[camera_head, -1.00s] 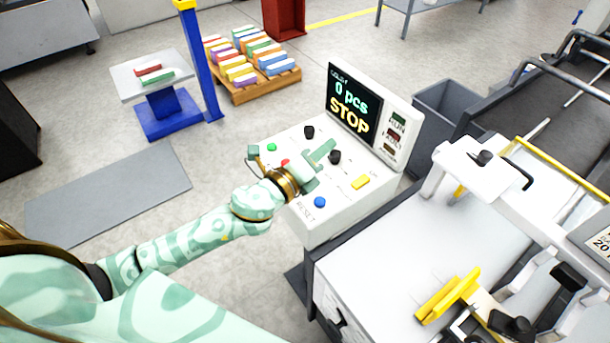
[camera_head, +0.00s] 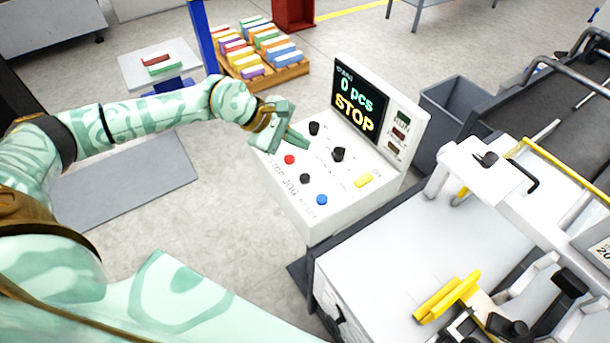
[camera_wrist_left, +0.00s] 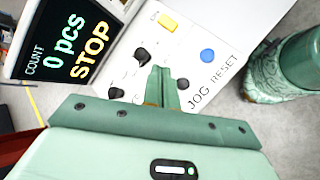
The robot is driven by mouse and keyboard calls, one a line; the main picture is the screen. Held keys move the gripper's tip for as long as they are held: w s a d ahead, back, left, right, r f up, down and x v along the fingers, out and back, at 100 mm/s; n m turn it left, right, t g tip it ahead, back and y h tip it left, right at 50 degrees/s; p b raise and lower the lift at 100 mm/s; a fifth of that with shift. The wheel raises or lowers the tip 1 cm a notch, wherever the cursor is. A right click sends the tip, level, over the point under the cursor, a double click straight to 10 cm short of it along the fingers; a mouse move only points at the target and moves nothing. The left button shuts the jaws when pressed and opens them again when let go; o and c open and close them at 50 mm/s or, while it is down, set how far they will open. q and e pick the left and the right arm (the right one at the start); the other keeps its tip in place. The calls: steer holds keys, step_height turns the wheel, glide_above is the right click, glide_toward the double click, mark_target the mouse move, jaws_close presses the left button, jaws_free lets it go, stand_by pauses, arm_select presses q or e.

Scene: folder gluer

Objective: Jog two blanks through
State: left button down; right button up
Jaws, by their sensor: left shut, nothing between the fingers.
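The control console (camera_head: 335,205) has a sloped white panel. Its screen (camera_head: 356,104) reads "0 pcs" and "STOP". On the panel are a red button (camera_head: 289,159), a black button (camera_head: 305,178) by the JOG label, and a blue button (camera_head: 322,199) by RESET. My left gripper (camera_head: 305,143) is shut and empty over the panel's left rear part. It hides the green button. In the left wrist view, its fingers (camera_wrist_left: 161,75) point at the panel, with the black JOG button (camera_wrist_left: 183,83) beside them. I cannot tell whether the tips touch the panel. My right gripper is not in view.
Black knobs (camera_head: 338,154) and a yellow switch (camera_head: 364,180) stand up from the panel. The machine's white bed (camera_head: 400,260) adjoins it at the right. A grey bin (camera_head: 450,100) stands behind. A pallet of coloured stacks (camera_head: 290,72) stands on the floor at the back.

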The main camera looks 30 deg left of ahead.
mark_target(300, 177)
arm_select(q)
steer(key=shift+f, duration=0.15)
step_height(300, 177, down, 9)
steer(key=b, duration=0.6)
steer(key=shift+r, duration=0.2)
stand_by(1.6)
steer(key=shift+f+b, duration=0.3)
steer(key=shift+f, duration=0.1)
steer(key=shift+f+b, duration=0.4)
steer(key=shift+f, duration=0.05)
stand_by(0.6)
steer(key=shift+r, duration=0.15)
steer(key=shift+r+p, duration=0.6)
steer(key=shift+r, duration=0.2)
steer(key=shift+r+p, duration=1.65)
steer(key=shift+r, duration=0.85)
